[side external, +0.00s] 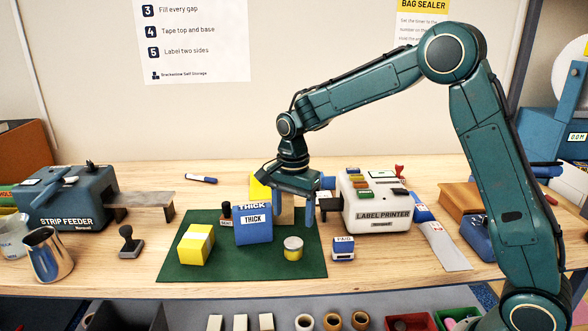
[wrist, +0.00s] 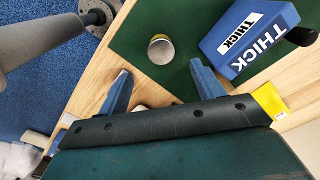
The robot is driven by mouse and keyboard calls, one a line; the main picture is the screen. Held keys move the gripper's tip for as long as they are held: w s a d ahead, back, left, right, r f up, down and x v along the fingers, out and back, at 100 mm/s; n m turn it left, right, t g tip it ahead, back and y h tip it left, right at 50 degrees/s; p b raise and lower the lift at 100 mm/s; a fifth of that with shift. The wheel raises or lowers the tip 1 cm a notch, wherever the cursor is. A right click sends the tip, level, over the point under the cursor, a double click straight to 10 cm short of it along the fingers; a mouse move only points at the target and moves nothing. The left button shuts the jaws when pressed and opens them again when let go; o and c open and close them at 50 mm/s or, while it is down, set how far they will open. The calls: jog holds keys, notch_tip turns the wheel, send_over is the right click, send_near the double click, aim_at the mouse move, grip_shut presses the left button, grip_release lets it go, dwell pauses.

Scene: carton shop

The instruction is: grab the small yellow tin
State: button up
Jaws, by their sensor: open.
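The small yellow tin (side external: 293,252) stands upright on the dark green mat (side external: 240,268), with a grey lid on top. In the wrist view the tin (wrist: 161,49) shows mostly its round lid, just beyond the fingertips and roughly between them. My gripper (side external: 291,212) is open and empty, above and behind the tin in the side view. Its two blue fingers also show in the wrist view (wrist: 160,70), apart from the tin.
A blue box marked THICK (side external: 253,230) stands close left of the tin. A yellow block (side external: 196,245) lies farther left on the mat. A blue-and-white stamp (side external: 343,249) and the label printer (side external: 378,212) stand to the right. The mat in front of the tin is clear.

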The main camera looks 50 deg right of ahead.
aim_at(293, 242)
jog(key=shift+f, duration=2.55)
jog(key=shift+w+d+f, duration=0.1)
jog(key=shift+d+f, duration=0.05)
jog(key=shift+f, duration=2.45)
jog(key=c, duration=1.1)
jog(key=shift+r, duration=0.2)
notch_tip(293, 242, up, 20)
jog(key=shift+f, duration=0.15)
